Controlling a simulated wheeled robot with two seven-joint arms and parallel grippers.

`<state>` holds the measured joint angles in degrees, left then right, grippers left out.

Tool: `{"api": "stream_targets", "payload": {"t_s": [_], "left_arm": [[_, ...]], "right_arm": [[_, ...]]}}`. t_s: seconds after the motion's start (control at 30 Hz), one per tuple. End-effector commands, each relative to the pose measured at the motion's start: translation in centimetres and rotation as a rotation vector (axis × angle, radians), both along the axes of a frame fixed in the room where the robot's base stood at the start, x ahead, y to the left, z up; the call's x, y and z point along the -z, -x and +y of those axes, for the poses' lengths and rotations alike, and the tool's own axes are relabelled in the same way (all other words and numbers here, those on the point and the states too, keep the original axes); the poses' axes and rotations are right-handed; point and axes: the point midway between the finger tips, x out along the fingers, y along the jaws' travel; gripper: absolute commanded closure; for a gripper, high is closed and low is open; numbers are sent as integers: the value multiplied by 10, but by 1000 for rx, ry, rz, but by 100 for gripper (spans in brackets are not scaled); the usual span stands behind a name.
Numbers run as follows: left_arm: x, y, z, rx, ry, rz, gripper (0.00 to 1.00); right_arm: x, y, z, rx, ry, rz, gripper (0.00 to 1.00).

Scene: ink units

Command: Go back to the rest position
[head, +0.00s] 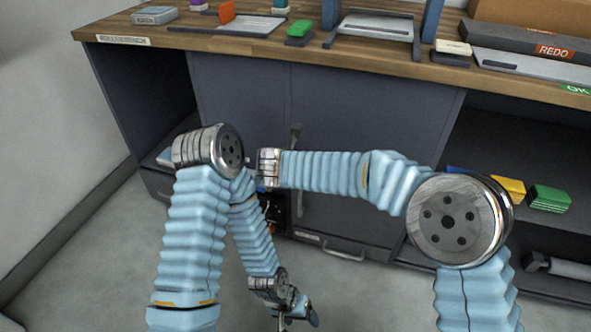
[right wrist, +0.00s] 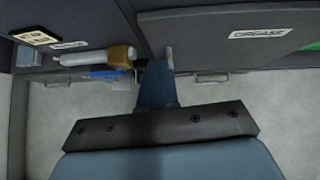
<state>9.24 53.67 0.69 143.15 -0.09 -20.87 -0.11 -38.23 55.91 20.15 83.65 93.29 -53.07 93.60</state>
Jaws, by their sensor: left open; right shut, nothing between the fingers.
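My left arm bends down at its elbow in the head view. Its gripper (head: 298,319) hangs open over the floor near the lower edge, with nothing seen between the fingers. My right arm reaches left across the cabinet front. Its wrist is partly behind my left arm, and its fingers are not clear in the head view. In the right wrist view my right gripper (right wrist: 157,70) is shut and empty. Its tip shows beside a small upright handle on a grey cabinet door (right wrist: 225,30). I cannot tell whether they touch.
The wooden worktop (head: 130,28) holds trays, blocks and a REDO box (head: 554,51). An open shelf at the right holds a green stack (head: 548,198). A cylindrical tool with a tan end (right wrist: 90,57) lies left of the door in the right wrist view. Floor is clear at left.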

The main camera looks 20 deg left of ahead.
Motion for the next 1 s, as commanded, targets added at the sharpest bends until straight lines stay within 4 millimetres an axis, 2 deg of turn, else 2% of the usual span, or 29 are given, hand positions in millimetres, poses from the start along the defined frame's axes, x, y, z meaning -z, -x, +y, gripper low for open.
{"api": "stream_targets", "payload": {"t_s": [0.1,0.3,0.47,0.57,0.67,0.77,0.8,0.9,0.97,1.0], "left_arm": [[1,0,0,0,0,0,30],[1,0,0,0,0,0,30],[1,0,0,-1,0,0,30],[0,0,0,0,0,0,30],[0,0,0,0,0,0,30],[-1,0,0,0,0,1,30],[-1,0,0,0,0,1,30],[-2,0,-1,1,1,0,30],[-3,0,-1,1,1,0,30],[-3,0,-1,2,1,1,30]], "right_arm": [[-14,15,0,-1,-1,-1,100],[-29,32,-1,-1,1,0,100],[-31,35,-2,-1,3,1,100],[-21,25,-13,-36,54,-17,100],[7,1,-45,-159,216,-65,100],[58,-25,-99,-402,493,-112,100],[83,-29,-125,-529,619,-122,100],[147,-20,-186,-888,894,-124,100],[183,-1,-220,-1118,1019,-122,100],[205,16,-240,-1275,1084,-123,100]]}}
